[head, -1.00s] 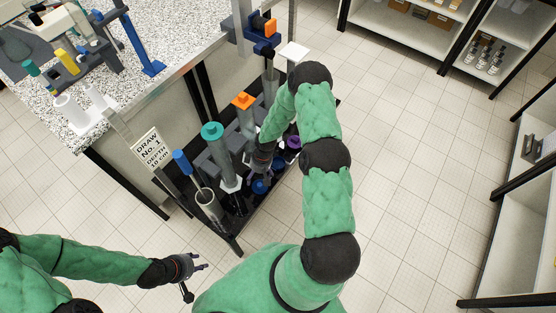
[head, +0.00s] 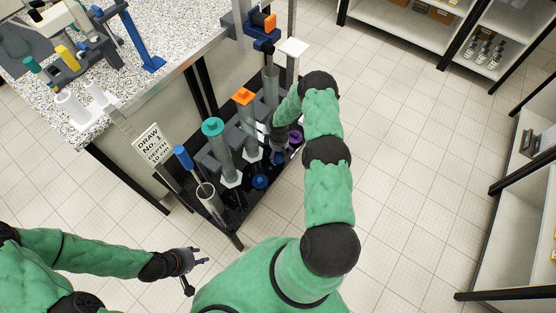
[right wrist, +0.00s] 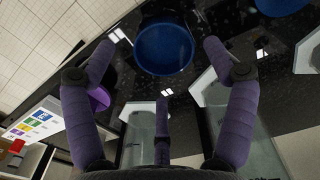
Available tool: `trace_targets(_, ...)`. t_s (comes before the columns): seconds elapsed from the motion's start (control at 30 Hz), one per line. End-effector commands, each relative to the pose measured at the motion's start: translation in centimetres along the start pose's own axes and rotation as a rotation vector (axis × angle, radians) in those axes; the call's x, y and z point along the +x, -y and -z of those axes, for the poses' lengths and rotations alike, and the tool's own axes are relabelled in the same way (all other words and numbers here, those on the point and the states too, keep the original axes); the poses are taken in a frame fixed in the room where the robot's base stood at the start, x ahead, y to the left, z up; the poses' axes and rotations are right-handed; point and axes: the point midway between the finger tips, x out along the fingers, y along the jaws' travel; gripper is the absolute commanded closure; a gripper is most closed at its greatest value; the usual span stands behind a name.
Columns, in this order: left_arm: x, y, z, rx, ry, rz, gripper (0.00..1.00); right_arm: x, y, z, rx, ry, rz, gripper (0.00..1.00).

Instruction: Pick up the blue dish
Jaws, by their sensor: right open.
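A round blue dish (right wrist: 165,48) lies on the dark glossy shelf in the right wrist view, ahead of and between the spread fingers of my right gripper (right wrist: 160,75). Nothing is between the fingers' pads. In the head view this blue dish (head: 278,158) appears just below my right gripper (head: 278,143), partly hidden by it. A second blue dish (head: 260,182) lies nearer the shelf front, and its edge shows in the right wrist view (right wrist: 309,8). My left gripper (head: 195,258) is open and empty over the floor, away from the shelf.
A purple dish (head: 295,138) lies beside the right gripper. Clear cylinders with teal (head: 212,127) and orange (head: 243,96) caps stand on white hexagonal bases close to the dishes.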

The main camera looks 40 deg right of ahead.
Motion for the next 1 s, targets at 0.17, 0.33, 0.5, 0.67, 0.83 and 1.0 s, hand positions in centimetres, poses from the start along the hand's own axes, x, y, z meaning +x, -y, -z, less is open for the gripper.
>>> trace_targets(0.17,0.9,0.3,0.0,0.0,0.0,0.0,0.6,2.8,0.4,0.1,0.002,0.002,0.003,0.15)
trace_targets(0.33,1.1,0.4,0.0,0.0,0.0,0.0,0.6,3.9,0.3,0.2,0.001,0.0,-0.001,0.15)
trace_targets(0.5,1.1,0.4,0.1,0.0,0.0,0.0,0.6,4.0,0.3,0.2,0.001,0.0,0.0,0.15)
trace_targets(0.67,1.1,0.4,0.1,0.0,0.0,0.0,0.6,4.0,0.3,0.2,0.001,0.0,0.0,0.38)
trace_targets(0.83,1.1,0.4,0.1,0.0,0.0,0.0,0.6,4.0,0.3,0.1,0.001,0.0,0.0,0.66)
trace_targets(1.0,1.1,0.4,0.1,0.0,0.0,0.0,0.6,4.0,0.3,0.1,0.001,0.0,0.0,0.66)
